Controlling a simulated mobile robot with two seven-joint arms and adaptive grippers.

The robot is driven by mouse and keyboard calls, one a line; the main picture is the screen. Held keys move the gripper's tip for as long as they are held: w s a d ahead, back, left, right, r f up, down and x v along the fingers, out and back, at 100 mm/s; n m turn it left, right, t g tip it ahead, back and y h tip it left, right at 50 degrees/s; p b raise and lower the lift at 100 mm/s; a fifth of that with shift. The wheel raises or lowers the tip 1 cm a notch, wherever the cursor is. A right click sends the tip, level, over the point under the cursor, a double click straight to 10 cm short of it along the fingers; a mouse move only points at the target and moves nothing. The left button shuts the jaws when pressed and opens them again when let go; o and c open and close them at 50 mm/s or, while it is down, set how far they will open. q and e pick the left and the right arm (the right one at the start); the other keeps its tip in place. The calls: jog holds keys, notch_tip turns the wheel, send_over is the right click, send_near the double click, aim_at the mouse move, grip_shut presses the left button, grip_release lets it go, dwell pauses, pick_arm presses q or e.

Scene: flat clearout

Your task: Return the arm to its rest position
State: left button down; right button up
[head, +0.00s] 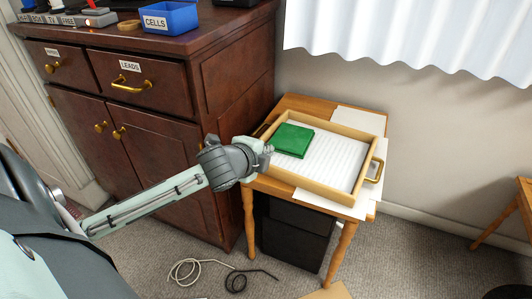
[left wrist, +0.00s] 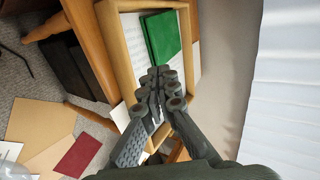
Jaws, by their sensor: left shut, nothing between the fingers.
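My left gripper (head: 262,154) is shut and empty. In the head view it is at the left edge of a wooden tray (head: 316,189) that sits on a small wooden table (head: 291,101). In the left wrist view the closed fingers (left wrist: 162,84) appear in front of the tray (left wrist: 116,64); I cannot tell whether they touch it. A green folded item (head: 292,140) lies in the tray on white lined paper (head: 336,160). The green item also shows in the left wrist view (left wrist: 161,38). My right gripper is in neither view.
A dark wooden cabinet (head: 160,150) stands left of the table, with a blue CELLS bin (head: 169,17) on top. Cables (head: 236,279) lie on the carpet. A red item (left wrist: 77,156) and brown sheets (left wrist: 38,122) lie on the floor. A white curtain (head: 410,35) hangs behind.

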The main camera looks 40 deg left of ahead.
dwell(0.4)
pick_arm(q)
jog(key=s+a+f+n+g, duration=0.1)
jog(key=s+f+n+g, duration=0.15)
jog(key=f, duration=0.85)
jog(key=s+a+f+n+g, duration=0.15)
jog(key=s+f+n, duration=0.25)
jog(key=f, duration=0.6)
jog(key=s+d+f+n+g, duration=0.2)
jog(key=s+d+f+n, duration=0.1)
jog(key=s+f, duration=0.5)
jog(key=s+d+f+n+g+h, duration=0.1)
jog(key=s+d+f+n+g, duration=0.2)
jog(key=s+f, duration=0.6)
notch_tip(320, 180, down, 3)
jog(key=shift+d+f+n, duration=0.1)
jog(key=shift+d+n, duration=0.35)
jog(key=shift+d, duration=0.65)
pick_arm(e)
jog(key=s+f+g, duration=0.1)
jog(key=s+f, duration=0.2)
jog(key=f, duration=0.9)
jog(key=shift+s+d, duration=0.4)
pick_arm(q)
jog(key=shift+a, duration=0.1)
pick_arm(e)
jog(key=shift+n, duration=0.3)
